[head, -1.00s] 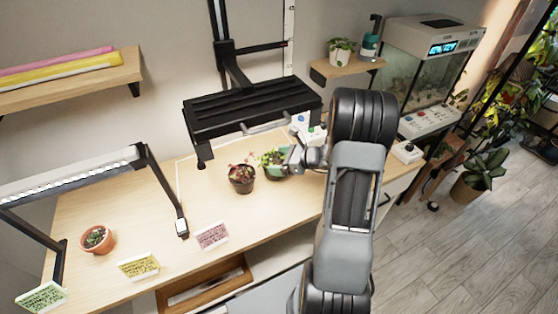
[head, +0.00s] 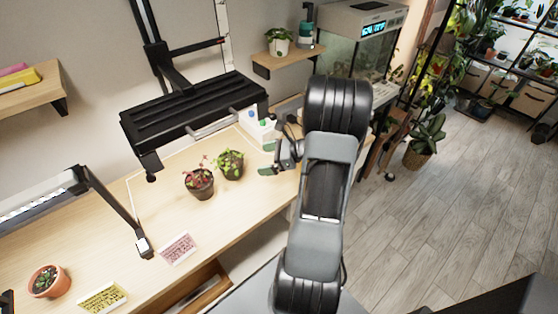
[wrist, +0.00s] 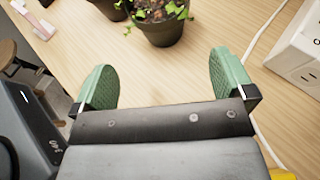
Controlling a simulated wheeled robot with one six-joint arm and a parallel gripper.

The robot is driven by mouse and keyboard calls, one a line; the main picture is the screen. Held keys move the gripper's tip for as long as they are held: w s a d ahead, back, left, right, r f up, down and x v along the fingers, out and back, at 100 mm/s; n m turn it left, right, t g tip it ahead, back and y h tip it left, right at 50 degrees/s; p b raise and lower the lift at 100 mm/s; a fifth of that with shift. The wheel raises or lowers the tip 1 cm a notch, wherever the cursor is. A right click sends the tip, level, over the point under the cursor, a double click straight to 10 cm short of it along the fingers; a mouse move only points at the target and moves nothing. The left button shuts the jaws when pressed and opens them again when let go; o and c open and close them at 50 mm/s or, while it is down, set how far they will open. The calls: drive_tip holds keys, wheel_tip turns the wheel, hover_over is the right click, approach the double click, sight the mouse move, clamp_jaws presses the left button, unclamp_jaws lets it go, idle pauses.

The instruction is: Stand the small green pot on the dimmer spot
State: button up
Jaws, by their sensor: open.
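A small dark pot with a leafy green plant (head: 231,165) stands upright on the wooden bench, below and in front of the black lamp head. Its dark wall also shows in the wrist view (wrist: 162,32), beyond my fingertips. My gripper (head: 268,158) is open and empty just right of this pot, its green fingers apart from it; they also show in the wrist view (wrist: 163,75). A dark pot with a reddish plant (head: 200,184) stands close on its left. I cannot tell which spot is dimmer, and the cards' writing is too small to read.
The black lamp head (head: 195,118) hangs over the bench's back. A white strip lamp (head: 40,198) stands left, near a terracotta pot (head: 47,282). Pink (head: 178,249) and yellow (head: 102,298) cards stand along the front. A white socket box (wrist: 300,45) is beside my right finger.

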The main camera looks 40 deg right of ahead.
drive_tip(key=shift+s+d, duration=1.2)
drive_tip(key=shift+d, duration=0.05)
drive_tip(key=shift+s+r, duration=0.1)
drive_tip(key=shift+s, duration=0.05)
drive_tip(key=s+a+r+n+g+h, duration=0.2)
drive_tip(key=a+r+n+h, duration=0.1)
drive_tip(key=a+n, duration=0.4)
drive_tip(key=s+a+r+n+g+h, duration=0.2)
drive_tip(key=a+n, duration=0.4)
drive_tip(key=n, duration=0.5)
drive_tip(key=s+a+r+n+g+h, duration=0.2)
drive_tip(key=s+a+r+n+h, duration=0.2)
drive_tip(key=a+n, duration=0.3)
drive_tip(key=shift+s+a+r+n, duration=0.25)
drive_tip(key=shift+a+n, duration=0.1)
drive_tip(key=shift+n, duration=0.75)
wheel_tip(320, 180, up, 4)
drive_tip(key=p, duration=0.3)
drive_tip(key=shift+f, duration=0.15)
